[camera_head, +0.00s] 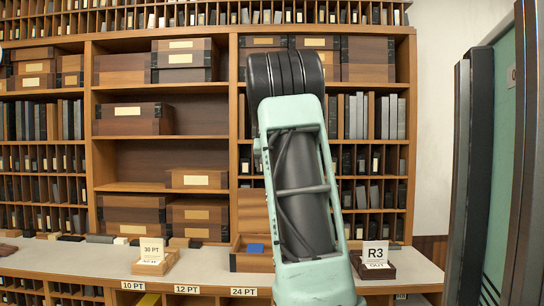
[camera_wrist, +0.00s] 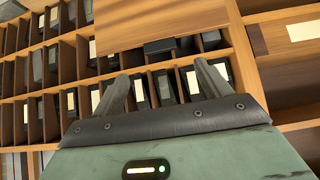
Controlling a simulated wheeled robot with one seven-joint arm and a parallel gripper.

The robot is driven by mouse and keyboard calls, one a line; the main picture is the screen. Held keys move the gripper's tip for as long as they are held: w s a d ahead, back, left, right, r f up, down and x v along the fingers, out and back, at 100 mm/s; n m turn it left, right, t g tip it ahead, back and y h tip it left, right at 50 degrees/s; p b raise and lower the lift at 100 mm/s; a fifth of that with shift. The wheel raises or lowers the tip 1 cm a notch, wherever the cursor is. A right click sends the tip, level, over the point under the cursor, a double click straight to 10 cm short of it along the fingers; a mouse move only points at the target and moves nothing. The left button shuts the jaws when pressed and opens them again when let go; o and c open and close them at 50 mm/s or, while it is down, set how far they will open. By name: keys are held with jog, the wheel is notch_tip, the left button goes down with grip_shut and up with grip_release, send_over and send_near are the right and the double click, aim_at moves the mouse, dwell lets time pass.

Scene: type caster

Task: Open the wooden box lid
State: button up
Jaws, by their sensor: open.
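An open wooden box (camera_head: 240,262) with a blue item (camera_head: 255,248) inside sits on the counter, partly hidden by my arm. A plain wooden panel (camera_head: 251,212), which looks like its raised lid, stands upright behind it. In the wrist view a wooden panel (camera_wrist: 155,20), probably the same lid, spans the top, with a small dark piece (camera_wrist: 160,46) at its lower edge. My gripper (camera_wrist: 161,70) is open and empty, its two fingers apart below the dark piece. No contact with the panel is visible. The head view hides my gripper behind my arm.
The counter (camera_head: 205,265) also holds a box with a 30 PT card (camera_head: 151,250) and a dark holder with an R3 card (camera_head: 375,258). Shelves (camera_head: 205,137) with boxes and pigeonholes fill the wall behind. A green door (camera_head: 500,170) is at right.

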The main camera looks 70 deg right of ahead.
jog(key=b+v, duration=0.2)
jog(key=v, duration=0.7)
jog(key=shift+r, duration=0.2)
